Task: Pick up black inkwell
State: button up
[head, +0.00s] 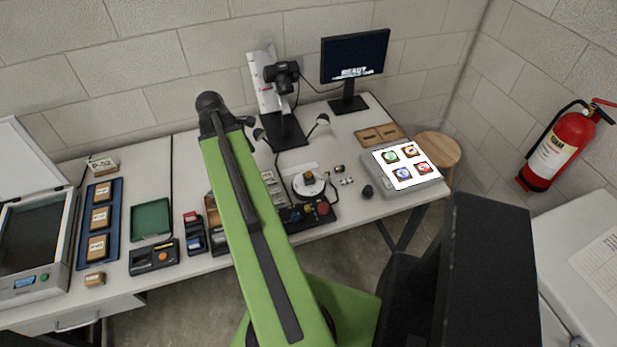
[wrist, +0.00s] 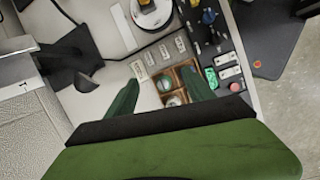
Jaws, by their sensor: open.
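Beyond the fingers is a brown compartment tray (wrist: 184,82) holding small round items. In the head view my green arm covers the middle of the table and the fingers cannot be seen.
A lit light box (head: 428,188) with coloured slides sits at the table's right end. A monitor (head: 354,58) and a copy stand (head: 287,130) stand behind. A control panel (head: 310,214), green tray (head: 150,219) and blue tray (head: 85,250) occupy the front and left.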

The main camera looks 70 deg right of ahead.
jog(key=n+g, duration=0.1)
send_near(307, 174)
jog(key=b+x, duration=0.5)
jog(key=b, duration=0.6)
jog(key=shift+f, duration=0.1)
jog(key=shift+s+d+f, duration=0.15)
jog(key=b+x, duration=0.5)
jog(key=shift+f, duration=0.25)
jog(key=shift+r, duration=0.2)
grip_shut()
